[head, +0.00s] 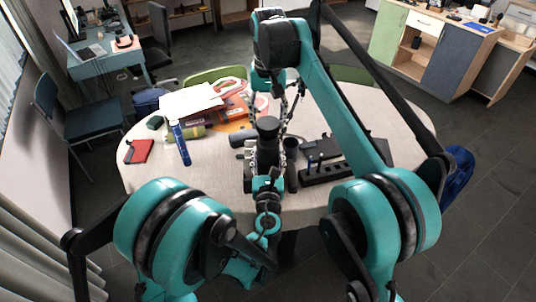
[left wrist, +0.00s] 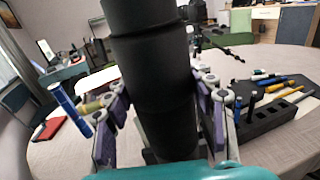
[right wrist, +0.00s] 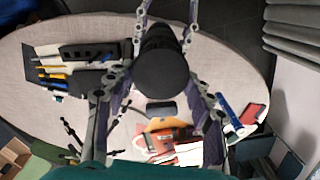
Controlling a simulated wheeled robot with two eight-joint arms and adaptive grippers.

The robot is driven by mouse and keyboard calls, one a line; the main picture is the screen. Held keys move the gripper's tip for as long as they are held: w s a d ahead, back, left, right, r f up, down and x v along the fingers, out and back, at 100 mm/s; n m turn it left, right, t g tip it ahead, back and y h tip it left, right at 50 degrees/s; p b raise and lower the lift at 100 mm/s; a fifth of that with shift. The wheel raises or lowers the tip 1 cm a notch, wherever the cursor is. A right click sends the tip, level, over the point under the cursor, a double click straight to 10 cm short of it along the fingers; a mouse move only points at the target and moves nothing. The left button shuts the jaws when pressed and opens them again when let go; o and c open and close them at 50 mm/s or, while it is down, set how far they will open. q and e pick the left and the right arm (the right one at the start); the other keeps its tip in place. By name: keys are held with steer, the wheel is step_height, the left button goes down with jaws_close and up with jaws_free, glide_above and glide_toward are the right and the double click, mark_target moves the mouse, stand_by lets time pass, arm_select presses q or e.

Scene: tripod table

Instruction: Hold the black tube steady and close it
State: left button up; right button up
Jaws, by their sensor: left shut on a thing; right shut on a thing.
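The black tube (head: 267,128) stands upright over the near middle of the round table. It fills the centre of the left wrist view (left wrist: 155,75), where a ridge or seam rings it. The right wrist view shows its dark round end (right wrist: 162,72). My left gripper (left wrist: 160,105) is shut on the tube from the near side, with a finger on each side. My right gripper (right wrist: 164,50) reaches over from the far side, its fingers around the upper part of the tube. Whether a cap is separate from the body is hard to tell.
A black holder (head: 340,168) with tools stands right of the tube on the table (head: 215,185). To the left lie a blue cylinder (head: 179,142), a red notebook (head: 138,151), white paper (head: 190,99) and an orange item (head: 236,114). The table's near left is clear.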

steer(key=shift+f, duration=0.25)
stand_by(0.7)
steer(key=shift+f, duration=0.8)
steer(key=shift+f, duration=0.55)
steer(key=m, duration=0.7)
steer(key=shift+s+d, duration=0.1)
steer(key=m, duration=0.7)
steer(key=shift+s+d, duration=0.1)
steer(key=m, duration=0.7)
steer(key=shift+s, duration=0.1)
steer(key=m, duration=0.8)
steer(key=shift+s, duration=0.1)
